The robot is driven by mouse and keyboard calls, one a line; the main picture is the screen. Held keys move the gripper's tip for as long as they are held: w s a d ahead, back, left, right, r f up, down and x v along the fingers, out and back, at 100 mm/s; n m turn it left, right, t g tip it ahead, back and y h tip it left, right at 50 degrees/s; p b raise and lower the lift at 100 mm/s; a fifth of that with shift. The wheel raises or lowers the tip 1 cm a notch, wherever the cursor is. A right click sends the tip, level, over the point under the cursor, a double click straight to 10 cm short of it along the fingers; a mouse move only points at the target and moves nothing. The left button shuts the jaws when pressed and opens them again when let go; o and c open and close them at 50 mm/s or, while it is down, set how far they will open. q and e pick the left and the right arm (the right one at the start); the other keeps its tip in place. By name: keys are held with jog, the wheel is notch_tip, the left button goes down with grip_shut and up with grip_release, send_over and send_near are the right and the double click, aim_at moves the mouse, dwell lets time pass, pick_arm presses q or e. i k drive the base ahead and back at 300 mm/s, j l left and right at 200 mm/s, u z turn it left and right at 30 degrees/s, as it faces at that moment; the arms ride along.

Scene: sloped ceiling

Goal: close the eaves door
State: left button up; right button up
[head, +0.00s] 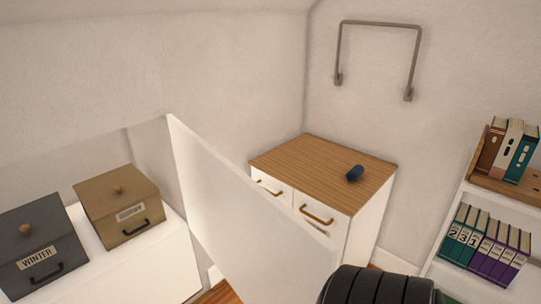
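The eaves door (235,210) is a plain white panel that stands open. It juts out from the low wall at the left toward the bottom middle of the head view. Its top edge and one broad face show; its lower part runs out of the picture. No handle can be made out on it. Neither gripper shows. A dark ribbed part at the bottom edge looks like part of my own arm, and it appears close to the door's near end.
A grey WINTER box (40,243) and a tan box (118,205) sit on a white surface at left. Behind the door stands a wood-topped drawer unit (300,160) bearing a dark blue object (355,173). A bookshelf (450,225) stands right; a metal rail (380,24) is on the wall.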

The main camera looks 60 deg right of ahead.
aim_at(266, 252)
jog(key=k+l+z, duration=0.2)
jog(key=k+l, duration=0.15)
jog(key=l, duration=0.3)
jog(key=k+l+z, duration=0.1)
jog(key=l, duration=0.25)
jog(key=k, duration=0.1)
